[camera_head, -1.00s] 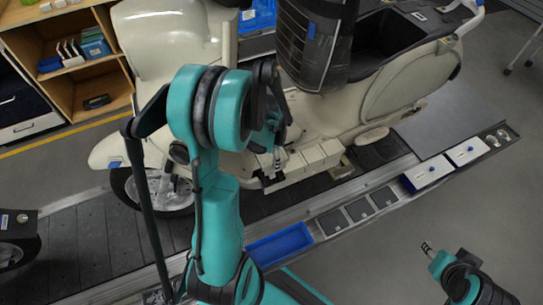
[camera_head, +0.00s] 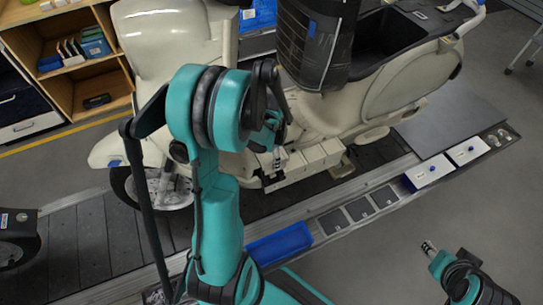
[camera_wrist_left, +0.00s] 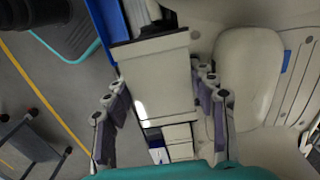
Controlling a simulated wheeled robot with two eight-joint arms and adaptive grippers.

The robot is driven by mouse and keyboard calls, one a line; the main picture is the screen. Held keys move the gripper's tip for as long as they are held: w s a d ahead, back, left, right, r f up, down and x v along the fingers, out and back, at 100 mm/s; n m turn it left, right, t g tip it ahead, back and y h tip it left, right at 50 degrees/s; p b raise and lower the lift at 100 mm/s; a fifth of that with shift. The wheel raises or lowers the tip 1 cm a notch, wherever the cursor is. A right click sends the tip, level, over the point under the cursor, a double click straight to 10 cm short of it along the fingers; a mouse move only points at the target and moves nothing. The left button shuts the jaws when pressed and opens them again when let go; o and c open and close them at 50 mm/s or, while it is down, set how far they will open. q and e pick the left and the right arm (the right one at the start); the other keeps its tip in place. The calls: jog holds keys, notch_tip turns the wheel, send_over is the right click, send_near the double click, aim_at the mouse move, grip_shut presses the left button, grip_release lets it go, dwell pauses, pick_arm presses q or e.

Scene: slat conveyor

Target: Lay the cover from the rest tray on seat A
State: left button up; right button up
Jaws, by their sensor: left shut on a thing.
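My left gripper (camera_head: 269,168) is low beside the cream scooter, at the left end of a row of cream boxes (camera_head: 318,158). In the left wrist view its two fingers (camera_wrist_left: 160,106) stand on both sides of a cream block (camera_wrist_left: 158,75), shut on it; I take it for the cover. More cream boxes (camera_wrist_left: 180,142) lie past it. A blue tray (camera_head: 279,243), seemingly empty, is on the front rail; I cannot tell if it is the rest tray. I cannot tell which place is seat A. My right gripper (camera_head: 429,248) is small at lower right, its jaws unclear.
The scooter (camera_head: 395,85) stands on the dark slat conveyor (camera_head: 85,245). Along the rail (camera_head: 310,225) are dark square plates (camera_head: 358,210) and two white boxes with blue knobs (camera_head: 428,171). A wooden shelf (camera_head: 75,85) is at back left.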

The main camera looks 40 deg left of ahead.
pick_arm(q)
jog(key=shift+f, duration=0.2)
jog(key=shift+f+b, duration=3.45)
jog(key=shift+f, duration=0.2)
jog(key=shift+f+b, duration=0.5)
jog(key=shift+b, duration=0.2)
jog(key=o, duration=1.3)
jog(key=shift+c, duration=0.2)
